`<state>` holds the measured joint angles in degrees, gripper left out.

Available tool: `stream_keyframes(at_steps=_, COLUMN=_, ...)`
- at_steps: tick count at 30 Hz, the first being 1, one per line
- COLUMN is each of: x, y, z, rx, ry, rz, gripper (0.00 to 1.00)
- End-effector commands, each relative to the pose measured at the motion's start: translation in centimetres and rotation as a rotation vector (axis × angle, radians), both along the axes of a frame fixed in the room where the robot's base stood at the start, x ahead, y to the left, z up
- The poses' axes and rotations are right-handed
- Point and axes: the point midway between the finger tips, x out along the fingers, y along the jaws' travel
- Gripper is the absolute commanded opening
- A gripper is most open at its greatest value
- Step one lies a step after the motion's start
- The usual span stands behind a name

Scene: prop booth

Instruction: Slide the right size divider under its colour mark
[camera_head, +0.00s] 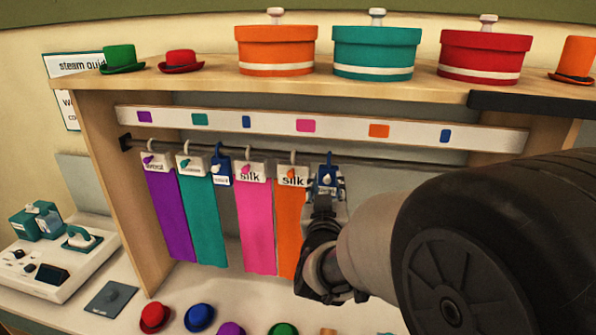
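A rail (385,161) runs under a white strip (275,126) bearing purple, teal, blue (246,122), pink, orange and, at the right, blue (445,136) colour marks. One blue divider (221,167) hangs on the rail between the teal and pink cloths. Another blue divider (327,172) hangs right of the orange cloth, left of the right blue mark. My gripper (325,190) is at this second divider, its fingers around the divider's lower part. The fingers overlap it, so I cannot tell whether they are shut on it.
Purple (170,215), teal (203,220), pink (256,225) and orange (289,225) cloths hang from white-tagged hangers. Hats and round boxes stand on the shelf (205,77) above; more hats lie below. The rail right of my gripper looks bare, partly behind my arm.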

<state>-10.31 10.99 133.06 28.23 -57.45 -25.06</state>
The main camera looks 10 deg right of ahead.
Motion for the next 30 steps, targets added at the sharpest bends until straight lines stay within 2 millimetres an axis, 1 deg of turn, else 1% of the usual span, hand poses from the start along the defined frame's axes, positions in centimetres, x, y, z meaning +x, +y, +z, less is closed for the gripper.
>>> stream_keyframes(at_steps=1, x=0.46, y=-0.15, z=-0.06, rx=0.000, ry=0.001, rz=-0.001, gripper=0.35)
stream_keyframes(at_steps=4, x=0.97, y=-0.24, z=0.00, rx=0.000, ry=0.000, rz=0.000, gripper=0.35)
stream_keyframes(at_steps=13, x=1.13, y=-0.26, z=0.02, rx=-0.001, ry=0.001, rz=0.001, gripper=0.35)
stream_keyframes(at_steps=27, x=1.10, y=-0.25, z=0.03, rx=-0.001, ry=0.000, rz=0.001, gripper=0.04)
stream_keyframes(at_steps=29, x=1.10, y=-0.25, z=0.03, rx=-0.001, ry=0.000, rz=0.000, gripper=0.00)
stream_keyframes(at_steps=30, x=1.10, y=-0.25, z=0.03, rx=-0.001, ry=0.000, rz=0.000, gripper=0.00)
